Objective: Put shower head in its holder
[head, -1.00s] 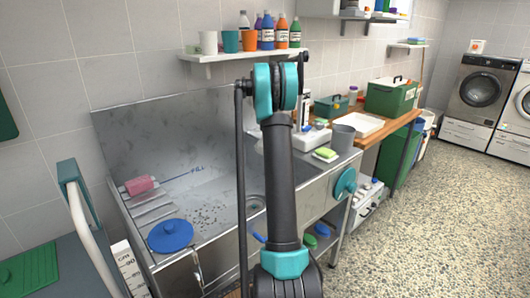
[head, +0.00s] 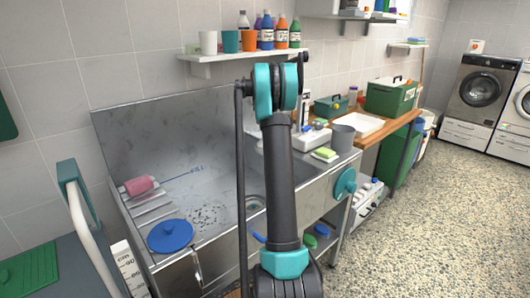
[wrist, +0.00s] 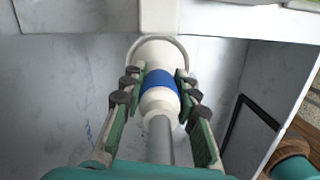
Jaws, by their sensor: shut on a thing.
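My gripper (wrist: 153,92) shows in the wrist view, with its green-padded fingers closed on either side of the shower head. The shower head is white with a blue band (wrist: 160,84) between the fingers, and a grey hose (wrist: 160,140) runs from its near end. Its far end meets a pale grey ring or rim (wrist: 180,45) below a white block (wrist: 170,17). I cannot tell whether that ring is the holder or part of the shower head. In the head view my arm hides the gripper and the shower head.
A shelf (head: 225,57) with cups and bottles hangs above. A grey cup (head: 342,138) and a sponge (head: 325,154) stand right of my arm. The speckled floor (head: 440,220) is clear at right.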

